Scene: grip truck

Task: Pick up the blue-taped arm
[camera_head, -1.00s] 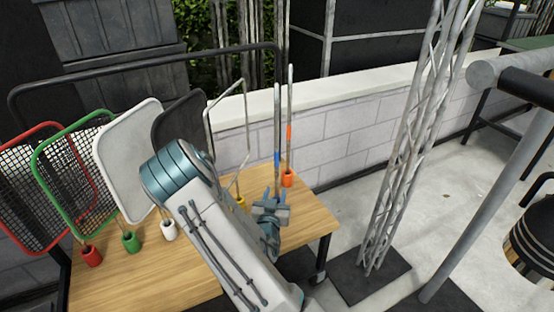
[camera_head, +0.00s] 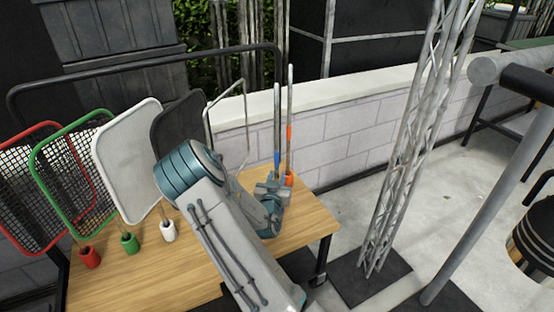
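The blue-taped arm (camera_head: 277,125) is a thin grey upright rod with a band of blue tape low on it. It stands at the back right of the wooden table, just left of an orange-taped rod (camera_head: 290,95) in an orange holder. My gripper (camera_head: 275,180) is at the lower part of the blue-taped arm, just below the tape, and overlaps it in the picture. The gripper's body hides the arm's foot. Its fingers are too small and covered to tell whether they are open or closed on the arm, or touching it.
On the wooden table (camera_head: 180,275), mesh or panel frames in red (camera_head: 89,258), green (camera_head: 128,243) and white (camera_head: 167,231) holders stand left of my arm. A dark panel (camera_head: 180,130) and a bent grey wire frame (camera_head: 209,125) are behind. A lattice truss (camera_head: 405,150) stands right of the table.

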